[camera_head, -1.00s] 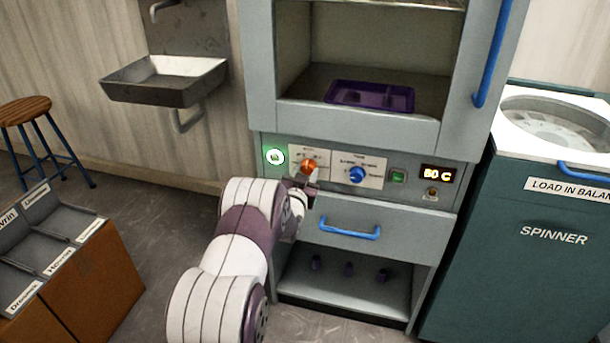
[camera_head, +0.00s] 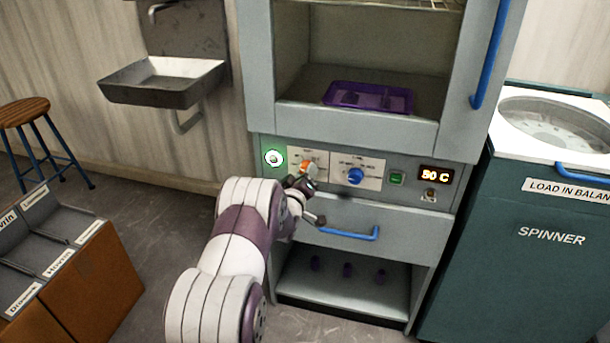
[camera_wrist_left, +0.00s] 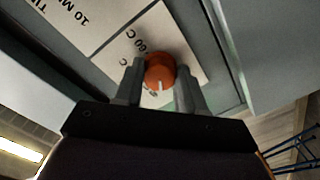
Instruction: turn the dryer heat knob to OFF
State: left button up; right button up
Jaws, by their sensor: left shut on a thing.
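The orange heat knob (camera_head: 307,166) sits on a white label plate on the dryer's front panel, left of a blue knob (camera_head: 355,176). My left gripper (camera_head: 304,176) is at the orange knob and covers part of it. In the left wrist view, the knob (camera_wrist_left: 160,72) lies between the two fingers (camera_wrist_left: 158,84), which are shut on it. Its white mark points toward the bottom of that view. Printed temperature marks show beside it, but I cannot read an OFF mark. My right gripper is not in view.
The dryer (camera_head: 262,60) has a lit green ring button (camera_head: 273,158), an orange number display (camera_head: 436,174) and a drawer with a blue handle (camera_head: 348,233) below the panel. A purple tray (camera_head: 345,100) is inside. A teal spinner (camera_head: 500,270) stands right.

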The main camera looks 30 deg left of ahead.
pick_arm(q)
jog(key=n, duration=0.5)
jog(key=shift+n+h+p, duration=0.3)
jog(key=shift+p, duration=0.1)
dwell(0.4)
jog(key=o, duration=1.1)
jog(key=shift+c, duration=0.2)
jog(key=p+v, duration=0.2)
jog(key=v, duration=1)
jog(key=shift+s, duration=0.4)
jog(key=shift+d+f, duration=0.1)
